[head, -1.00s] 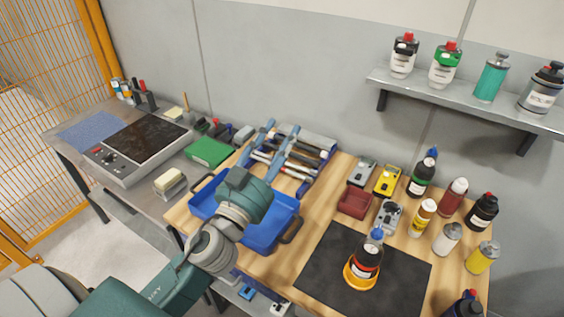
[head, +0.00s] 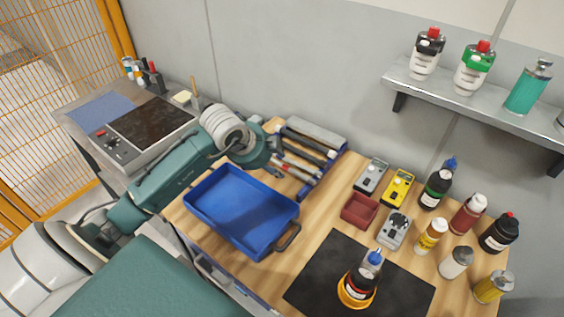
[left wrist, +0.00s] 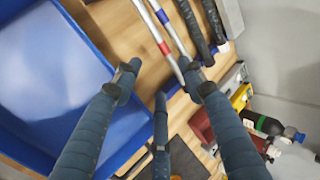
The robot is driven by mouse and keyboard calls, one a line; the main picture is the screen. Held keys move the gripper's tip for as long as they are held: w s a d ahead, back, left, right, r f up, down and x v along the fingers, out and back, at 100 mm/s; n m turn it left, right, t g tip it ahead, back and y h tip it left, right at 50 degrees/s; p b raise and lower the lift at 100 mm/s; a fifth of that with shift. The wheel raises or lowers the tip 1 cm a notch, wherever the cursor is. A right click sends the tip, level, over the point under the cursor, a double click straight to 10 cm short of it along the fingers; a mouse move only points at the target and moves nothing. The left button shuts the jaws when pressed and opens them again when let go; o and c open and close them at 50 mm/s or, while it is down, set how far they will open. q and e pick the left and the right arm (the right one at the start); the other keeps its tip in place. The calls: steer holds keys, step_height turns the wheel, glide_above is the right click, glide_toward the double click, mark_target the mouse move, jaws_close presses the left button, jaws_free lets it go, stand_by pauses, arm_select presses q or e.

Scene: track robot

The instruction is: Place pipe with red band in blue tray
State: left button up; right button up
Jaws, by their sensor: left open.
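The pipe with the red band (left wrist: 165,48) is a thin silver rod, lying beside a similar pipe with a blue band (left wrist: 162,17) in the left wrist view. The blue tray (head: 198,211) is empty on the wooden bench in the head view. Its rim fills the left of the left wrist view (left wrist: 88,38). My left gripper (head: 276,165) is open and empty, above the bench between the tray and the rack. In the left wrist view its fingers (left wrist: 160,76) are spread near the red-banded pipe's lower end, one fingertip overlapping it. I cannot tell whether they touch.
Dark-handled tools (head: 308,142) lie beside the pipes on the blue rack (head: 333,166). A dark red bin (head: 360,210), a yellow meter (head: 397,187) and several bottles stand to the right. A black mat (head: 330,270) lies in front, with a bottle on it.

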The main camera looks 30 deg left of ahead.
mark_target(288, 170)
arm_select(q)
steer(key=p+x, duration=0.1)
steer(key=x, duration=0.4)
steer(key=p+x, duration=0.1)
steer(key=x, duration=0.1)
steer(key=shift+w+d+f+p, duration=0.1)
steer(key=shift+w+d+p, duration=0.3)
steer(key=shift+w, duration=0.15)
steer(key=shift+w+f, duration=0.2)
steer(key=shift+f, duration=0.15)
arm_select(e)
step_height(288, 170, up, 3)
steer(key=shift+s+d, duration=0.15)
arm_select(q)
steer(key=shift+c, duration=0.5)
steer(key=shift+r, duration=0.1)
jaws_close()
